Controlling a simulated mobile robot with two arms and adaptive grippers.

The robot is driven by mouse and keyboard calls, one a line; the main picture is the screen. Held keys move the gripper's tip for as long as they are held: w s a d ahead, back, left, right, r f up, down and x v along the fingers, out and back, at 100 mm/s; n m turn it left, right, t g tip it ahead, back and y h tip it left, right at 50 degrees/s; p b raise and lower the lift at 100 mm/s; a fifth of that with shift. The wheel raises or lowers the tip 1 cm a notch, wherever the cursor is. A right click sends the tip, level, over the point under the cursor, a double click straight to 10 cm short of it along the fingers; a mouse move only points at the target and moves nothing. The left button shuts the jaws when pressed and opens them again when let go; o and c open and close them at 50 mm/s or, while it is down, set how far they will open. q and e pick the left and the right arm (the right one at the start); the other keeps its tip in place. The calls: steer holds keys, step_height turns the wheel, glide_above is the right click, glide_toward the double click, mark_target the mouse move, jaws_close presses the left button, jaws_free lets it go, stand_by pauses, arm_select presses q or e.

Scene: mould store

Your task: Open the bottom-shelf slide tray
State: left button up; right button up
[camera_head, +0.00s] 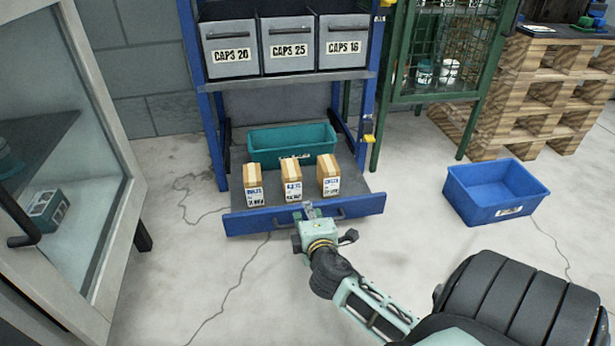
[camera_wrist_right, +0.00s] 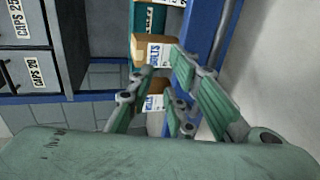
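The bottom-shelf slide tray (camera_head: 226,190) is out past the rack's front posts. Its blue front panel (camera_head: 250,223) faces me, with dark handle parts (camera_head: 336,213) showing beside my gripper. Three small cardboard boxes (camera_head: 328,172) stand in a row on the tray, in front of a teal bin (camera_head: 291,140). My right gripper (camera_head: 308,208) is at the middle of the front panel and hides part of the handle. In the right wrist view, the fingers (camera_wrist_right: 160,88) are apart, with boxes showing between them. Contact with the handle cannot be made out. My left gripper is not in view.
Grey CAPS bins (camera_head: 290,52) stand on the shelf above. A blue crate (camera_head: 494,191) sits on the floor at right, near wooden pallets (camera_head: 540,92) and a green mesh cabinet (camera_head: 445,55). A glass-fronted cabinet (camera_head: 75,180) stands at left. Floor before the tray is clear.

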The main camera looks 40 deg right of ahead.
steer(key=shift+s+a, duration=0.65)
steer(key=shift+s, duration=0.35)
steer(key=shift+p, duration=0.45)
steer(key=shift+f, duration=0.1)
